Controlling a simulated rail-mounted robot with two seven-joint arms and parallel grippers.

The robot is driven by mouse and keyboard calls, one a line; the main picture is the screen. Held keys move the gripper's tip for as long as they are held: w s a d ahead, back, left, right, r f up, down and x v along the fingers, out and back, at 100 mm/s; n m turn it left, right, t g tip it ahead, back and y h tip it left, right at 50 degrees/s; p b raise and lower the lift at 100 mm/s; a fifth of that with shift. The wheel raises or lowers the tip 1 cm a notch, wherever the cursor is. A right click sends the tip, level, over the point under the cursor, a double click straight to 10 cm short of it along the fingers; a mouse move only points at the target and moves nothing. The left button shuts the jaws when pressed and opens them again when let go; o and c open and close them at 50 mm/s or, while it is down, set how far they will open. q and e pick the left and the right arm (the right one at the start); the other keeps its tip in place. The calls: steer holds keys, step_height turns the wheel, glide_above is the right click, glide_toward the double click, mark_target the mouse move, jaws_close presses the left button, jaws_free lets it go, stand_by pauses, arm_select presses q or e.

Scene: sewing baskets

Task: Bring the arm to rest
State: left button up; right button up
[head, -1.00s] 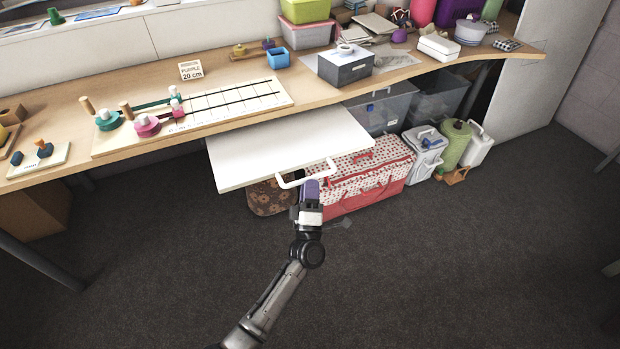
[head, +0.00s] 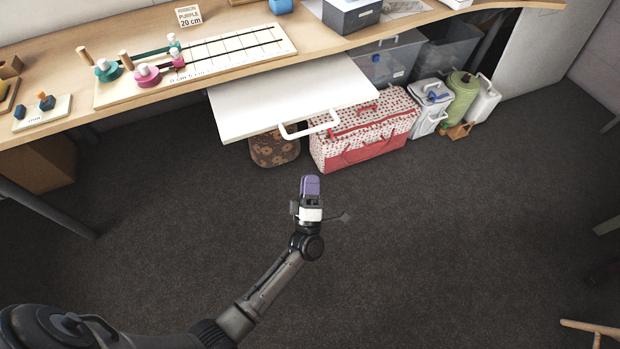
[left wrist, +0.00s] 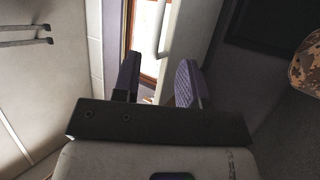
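My left gripper (head: 310,187) has purple fingertips and hangs above the dark carpet, in front of the pulled-out white tray (head: 250,108). In the left wrist view its two fingers (left wrist: 158,84) stand apart with nothing between them. The tray's white loop handle (head: 309,124) is beyond the fingertips and apart from them; it also shows in the left wrist view (left wrist: 163,30). My left arm comes in from the lower left of the head view. My right gripper is not in view.
The wooden desk (head: 60,119) runs across the back. Below it are a brown patterned basket (head: 275,150), a red and white bag (head: 365,135), a grey-white container (head: 429,108) and a green canister (head: 460,95). The carpet around my gripper is clear.

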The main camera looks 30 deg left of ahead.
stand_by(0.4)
arm_select(q)
steer(key=w+d+f+m+g+h, duration=0.25)
steer(key=d+m+h, duration=0.25)
steer(key=m+h, duration=0.3)
steer(key=w+d+f+m+g+h, duration=0.1)
steer(key=d+f+m+g+h, duration=0.25)
steer(key=d+m+h, duration=0.4)
steer(key=s+a+r+m+g+y+p, duration=0.15)
steer(key=s+a+r+g+p, duration=0.3)
steer(key=s, duration=0.65)
steer(key=s+a+r+m+g+y+p, duration=0.1)
steer(key=s+a+r+m+g+p, duration=0.3)
steer(key=s, duration=0.7)
steer(key=s+a+r+m+g+y+p, duration=0.1)
steer(key=s+a+r+m+g+p, duration=0.15)
steer(key=s+r+p, duration=0.6)
step_height(320, 180, up, 34)
steer(key=s+p, duration=0.2)
steer(key=p, duration=3.2)
steer(key=shift+s+n+g+p, duration=0.3)
steer(key=shift+s+n, duration=0.05)
steer(key=shift+s, duration=0.05)
